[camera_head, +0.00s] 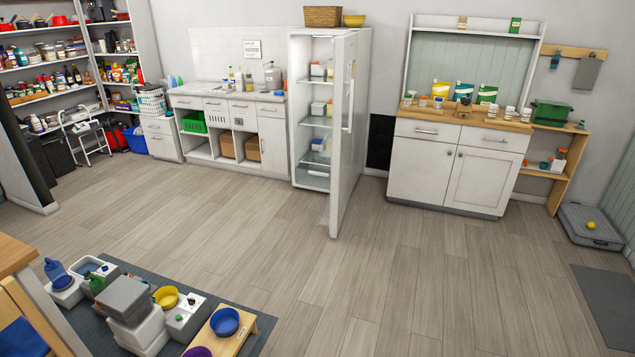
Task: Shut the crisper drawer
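The white fridge (301,113) stands against the back wall, with its door (347,130) swung open toward me. Its shelves hold several small boxes and containers. A clear, pale crisper drawer (315,170) shows low inside the fridge, below the lowest stocked shelf. It is small in this view, and I cannot tell how far out it is pulled. The open door borders the right side of the fridge opening. My gripper is not in view.
The wooden floor (285,230) before the fridge is clear. The open door juts into the room. A sink counter (228,95) stands left of the fridge, a white cabinet (415,165) right. Bowls and grey boxes crowd a dark mat (262,325) at lower left.

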